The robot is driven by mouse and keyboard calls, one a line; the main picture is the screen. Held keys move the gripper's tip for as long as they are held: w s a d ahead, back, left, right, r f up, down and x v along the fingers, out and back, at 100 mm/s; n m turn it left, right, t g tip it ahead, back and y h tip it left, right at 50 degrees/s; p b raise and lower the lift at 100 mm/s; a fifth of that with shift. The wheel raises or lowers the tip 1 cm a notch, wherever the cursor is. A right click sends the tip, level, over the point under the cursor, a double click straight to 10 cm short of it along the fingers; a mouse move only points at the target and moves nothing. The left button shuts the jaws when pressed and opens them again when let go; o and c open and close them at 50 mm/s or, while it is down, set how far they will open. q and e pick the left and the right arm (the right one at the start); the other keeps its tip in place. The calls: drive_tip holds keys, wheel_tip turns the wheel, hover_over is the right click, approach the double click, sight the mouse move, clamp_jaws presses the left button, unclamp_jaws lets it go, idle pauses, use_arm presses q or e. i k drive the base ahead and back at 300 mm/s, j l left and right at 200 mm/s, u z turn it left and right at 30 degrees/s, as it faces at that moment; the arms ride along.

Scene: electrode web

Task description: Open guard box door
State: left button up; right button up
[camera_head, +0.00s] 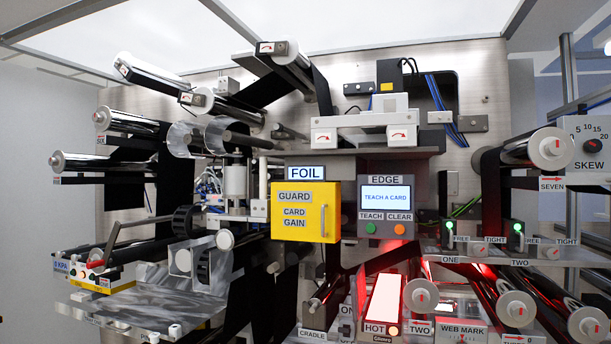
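The yellow guard box (305,232) is near the middle of the head view, under the FOIL label. Its front carries the labels GUARD and CARD GAIN. The door looks closed and flush, facing me. A slim upright handle (323,220) is at the right side of the door. The inside of the box is hidden. I can make out neither of my grippers in this view, and nothing touches the door.
The EDGE panel (386,212), with a screen reading TEACH A CARD, stands close to the right of the box. Rollers and black web surround it. A red-lit HOT plate (384,299) is below right.

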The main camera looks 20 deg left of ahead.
sight(306, 212)
drive_tip(key=j+u, duration=0.15)
drive_tip(key=u, duration=0.25)
drive_tip(key=j+u, duration=0.15)
drive_tip(key=u, duration=0.3)
drive_tip(key=i+j+u, duration=0.15)
drive_tip(key=u, duration=0.25)
drive_tip(key=i+j+u, duration=0.7)
drive_tip(key=i+j, duration=0.35)
drive_tip(key=i, duration=0.15)
drive_tip(key=i+j, duration=0.35)
drive_tip(key=i, duration=0.15)
